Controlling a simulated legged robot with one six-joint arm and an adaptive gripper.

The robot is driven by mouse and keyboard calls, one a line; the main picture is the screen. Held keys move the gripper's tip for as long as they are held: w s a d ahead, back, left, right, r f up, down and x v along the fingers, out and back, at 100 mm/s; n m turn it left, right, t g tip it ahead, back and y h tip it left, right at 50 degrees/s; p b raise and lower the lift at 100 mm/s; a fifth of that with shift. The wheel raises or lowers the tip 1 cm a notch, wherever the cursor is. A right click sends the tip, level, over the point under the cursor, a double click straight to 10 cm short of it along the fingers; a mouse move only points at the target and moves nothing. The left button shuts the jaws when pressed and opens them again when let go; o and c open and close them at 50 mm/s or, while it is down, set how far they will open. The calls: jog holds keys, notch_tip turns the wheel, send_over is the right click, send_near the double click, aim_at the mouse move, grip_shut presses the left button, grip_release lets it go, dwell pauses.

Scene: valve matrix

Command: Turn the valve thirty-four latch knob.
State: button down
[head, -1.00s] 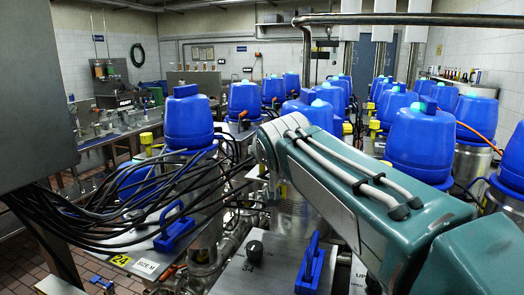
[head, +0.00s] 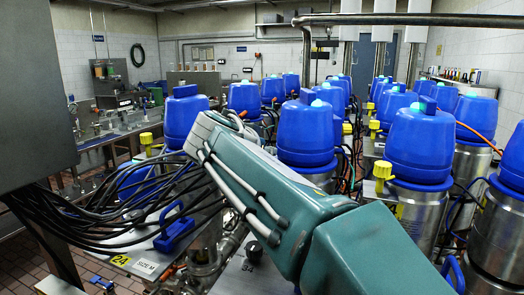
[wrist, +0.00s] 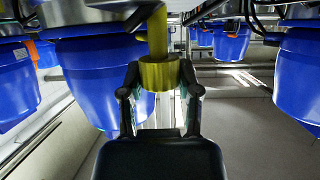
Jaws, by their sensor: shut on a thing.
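A yellow latch knob (wrist: 158,75) with a yellow stem above it fills the middle of the wrist view. My gripper (wrist: 160,84) has one finger on each side of the knob and is shut on it. The wrist view looks inverted, with blue valve caps hanging downward. A large blue cap (wrist: 92,82) is just left of the knob. In the head view my green arm reaches forward and left among the blue-capped valves, and hides the gripper and the held knob. I cannot read the number of the held valve.
Blue-capped valves (head: 418,142) stand close together in rows, some with yellow knobs (head: 382,172). Black cables (head: 95,225) bunch at the left under a grey cabinet (head: 35,90). A metal pipe (head: 400,19) crosses above.

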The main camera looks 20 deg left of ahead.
jog(key=shift+a+f+m+g+h, duration=0.1)
jog(key=shift+m+g+h, duration=0.05)
jog(key=shift+m+h, duration=0.4)
jog(key=shift+a+f+m+g+h, duration=0.1)
jog(key=shift+m+g+h, duration=0.05)
jog(key=shift+m+h, duration=0.4)
jog(key=shift+c, duration=2.1)
grip_release()
jog(key=shift+o, duration=0.6)
jog(key=shift+a, duration=0.1)
jog(key=shift+r, duration=0.1)
